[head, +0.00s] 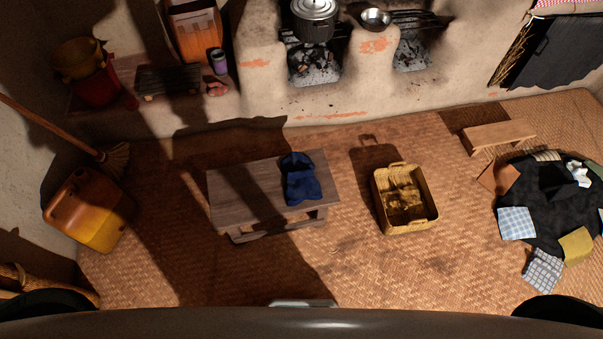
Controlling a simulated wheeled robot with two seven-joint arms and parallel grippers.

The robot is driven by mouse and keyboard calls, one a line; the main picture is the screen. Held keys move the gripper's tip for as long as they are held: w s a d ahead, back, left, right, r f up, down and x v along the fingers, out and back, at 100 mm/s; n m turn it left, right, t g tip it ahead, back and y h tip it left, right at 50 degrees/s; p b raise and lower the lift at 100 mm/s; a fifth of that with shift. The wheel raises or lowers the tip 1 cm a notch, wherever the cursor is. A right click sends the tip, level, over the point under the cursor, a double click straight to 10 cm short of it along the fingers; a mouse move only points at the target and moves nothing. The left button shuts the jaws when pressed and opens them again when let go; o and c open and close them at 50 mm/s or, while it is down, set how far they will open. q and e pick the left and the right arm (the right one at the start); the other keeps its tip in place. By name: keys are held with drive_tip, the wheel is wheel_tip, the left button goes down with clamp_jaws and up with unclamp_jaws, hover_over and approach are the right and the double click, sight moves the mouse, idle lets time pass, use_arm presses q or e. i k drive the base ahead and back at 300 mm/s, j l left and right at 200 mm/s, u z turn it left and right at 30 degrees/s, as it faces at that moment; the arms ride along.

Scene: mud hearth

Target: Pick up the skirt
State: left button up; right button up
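A crumpled dark blue cloth (301,180), which looks like the skirt, lies on the right half of a low wooden table (238,190). Its exact shape is hard to tell, as it is bunched up and partly dark. Neither of my grippers shows in the head view. Nothing of mine touches the cloth.
A yellow basket (424,222) stands on the mat floor right of the table. A dark cloth (540,228) with several smaller cloths lies far right, near a small wooden bench (497,134). An orange jerrycan (84,212) and broom (112,160) stand left. A pot (314,22) sits on the hearth.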

sight(302, 185)
drive_tip(key=i+l+u, duration=0.1)
drive_tip(key=l, duration=0.2)
drive_tip(key=i+l+u, duration=0.1)
drive_tip(key=i+l, duration=0.15)
drive_tip(key=i+l+u, duration=0.1)
drive_tip(key=l, duration=0.3)
drive_tip(key=i+l+u, duration=0.1)
drive_tip(key=l, duration=0.25)
drive_tip(key=i+l+u, duration=0.1)
drive_tip(key=l, duration=0.25)
drive_tip(key=i, duration=0.1)
